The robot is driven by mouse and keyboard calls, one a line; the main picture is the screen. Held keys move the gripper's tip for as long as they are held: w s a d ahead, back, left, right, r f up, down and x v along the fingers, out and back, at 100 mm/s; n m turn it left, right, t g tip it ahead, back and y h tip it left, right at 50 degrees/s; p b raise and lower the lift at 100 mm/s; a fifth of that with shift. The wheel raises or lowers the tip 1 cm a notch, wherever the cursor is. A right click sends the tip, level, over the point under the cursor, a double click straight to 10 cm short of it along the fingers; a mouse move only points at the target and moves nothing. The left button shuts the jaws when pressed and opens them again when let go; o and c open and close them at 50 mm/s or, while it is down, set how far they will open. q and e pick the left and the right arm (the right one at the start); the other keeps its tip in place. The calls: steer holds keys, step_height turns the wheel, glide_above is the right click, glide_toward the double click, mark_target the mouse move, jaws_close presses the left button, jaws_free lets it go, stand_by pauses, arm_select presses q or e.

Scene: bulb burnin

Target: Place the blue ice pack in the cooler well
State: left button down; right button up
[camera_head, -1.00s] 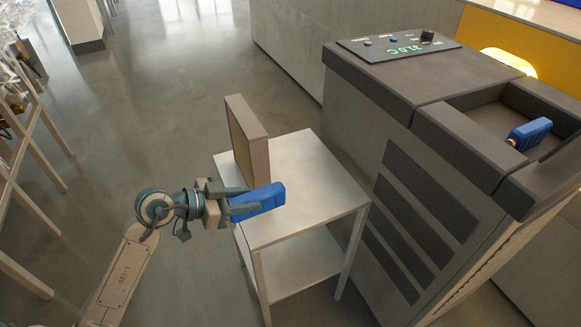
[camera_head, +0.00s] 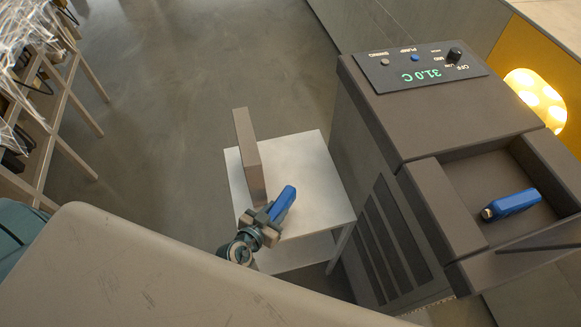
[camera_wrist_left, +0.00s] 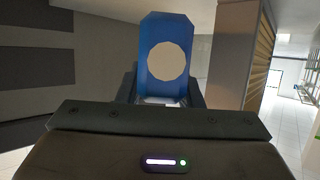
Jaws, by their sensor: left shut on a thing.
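My left gripper (camera_head: 270,218) is shut on a blue ice pack (camera_head: 285,203), which points up and to the right, over or beside the small white table. In the left wrist view the ice pack (camera_wrist_left: 166,25) stands between the fingers, a pale round disc on its face. The cooler (camera_head: 440,110) is the dark grey cabinet at the right, with a sunken open well (camera_head: 468,180) in its top. A second blue pack (camera_head: 515,203) with a light tip lies in the well. My right gripper is not in view.
A white two-level table (camera_head: 322,185) stands left of the cooler, with an upright brownish panel (camera_head: 250,160) at its left edge. A control panel (camera_head: 420,68) reads 31.0 C. A wooden rack (camera_head: 80,75) is at the left. The floor between is clear.

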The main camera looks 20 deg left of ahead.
arm_select(q)
steer(key=shift+w+r, duration=0.1)
steer(key=w+d, duration=0.1)
steer(key=w, duration=0.4)
steer(key=w+d+f, duration=0.1)
steer(key=w, duration=0.4)
steer(key=w+d, duration=0.1)
steer(key=w, duration=0.3)
steer(key=shift+w+d+f+p, duration=0.15)
steer(key=shift+w+f+p, duration=0.15)
steer(key=shift+w+p, duration=0.1)
step_height(320, 180, down, 4)
steer(key=b, duration=0.3)
steer(key=shift+w+r, duration=0.1)
steer(key=shift+r, duration=0.15)
steer(key=c, duration=1.3)
jaws_free()
steer(key=shift+o, duration=1.4)
